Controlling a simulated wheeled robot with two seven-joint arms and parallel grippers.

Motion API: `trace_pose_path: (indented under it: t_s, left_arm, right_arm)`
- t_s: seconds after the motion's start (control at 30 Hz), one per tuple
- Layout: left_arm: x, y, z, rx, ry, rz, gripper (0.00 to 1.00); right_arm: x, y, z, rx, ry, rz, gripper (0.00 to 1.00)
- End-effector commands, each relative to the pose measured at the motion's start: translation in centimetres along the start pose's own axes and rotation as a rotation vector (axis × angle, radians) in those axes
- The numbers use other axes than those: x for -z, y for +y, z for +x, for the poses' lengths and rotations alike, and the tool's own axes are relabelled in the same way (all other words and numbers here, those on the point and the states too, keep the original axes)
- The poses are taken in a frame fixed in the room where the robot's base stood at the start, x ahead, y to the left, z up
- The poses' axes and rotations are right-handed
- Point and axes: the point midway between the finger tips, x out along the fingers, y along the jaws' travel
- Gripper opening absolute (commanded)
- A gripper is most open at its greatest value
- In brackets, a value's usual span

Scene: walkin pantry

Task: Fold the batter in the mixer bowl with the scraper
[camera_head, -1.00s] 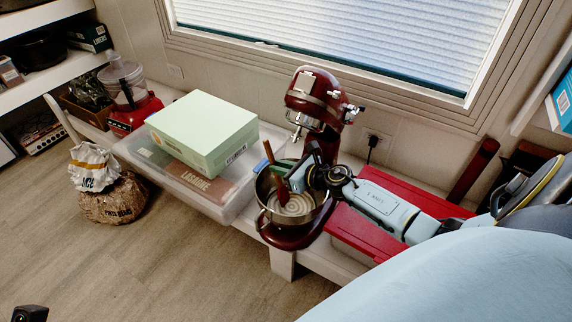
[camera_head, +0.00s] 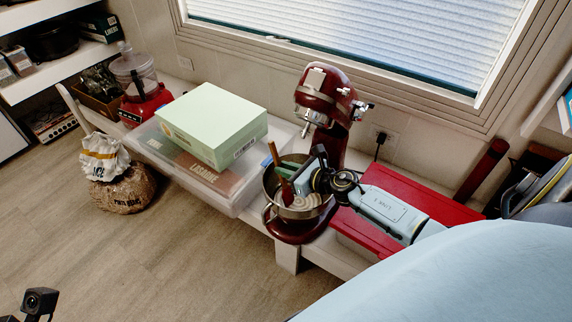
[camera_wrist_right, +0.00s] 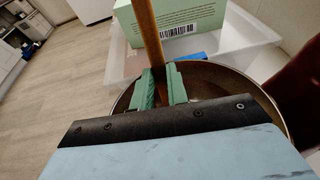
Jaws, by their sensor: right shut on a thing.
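The dark red stand mixer (camera_head: 326,92) has its head tilted up over the steel mixer bowl (camera_head: 269,206). Pale batter (camera_head: 309,202) with ridges shows in the bowl. The scraper (camera_head: 273,154) has a wooden handle and a reddish lower part, and stands tilted in the bowl. My right gripper (camera_head: 287,167) is shut on the scraper, over the bowl. In the right wrist view the green fingers (camera_wrist_right: 160,87) close around the scraper's handle (camera_wrist_right: 149,35); its lower end is hidden by the gripper. At the lower left a black part (camera_head: 39,302), probably of my left arm, shows; no fingers are visible.
A pale green box (camera_head: 212,122) sits on a clear lidded bin (camera_head: 238,200) left of the mixer. A red-lidded bin (camera_head: 425,203) is under my right forearm. A red food processor (camera_head: 145,103) and sacks (camera_head: 122,190) are farther left. The floor in front is open.

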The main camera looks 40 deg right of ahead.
Motion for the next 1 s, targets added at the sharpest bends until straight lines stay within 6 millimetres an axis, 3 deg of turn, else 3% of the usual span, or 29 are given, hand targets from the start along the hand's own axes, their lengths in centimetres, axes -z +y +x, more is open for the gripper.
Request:
trace_pose_path:
  t_s: [1.0]
  left_arm:
    - [-0.1, 0.0, -0.2, 0.000, 0.000, 0.000, 0.36]
  right_arm:
    - [0.8, 0.2, -2.5, 0.001, 0.000, -0.001, 0.00]
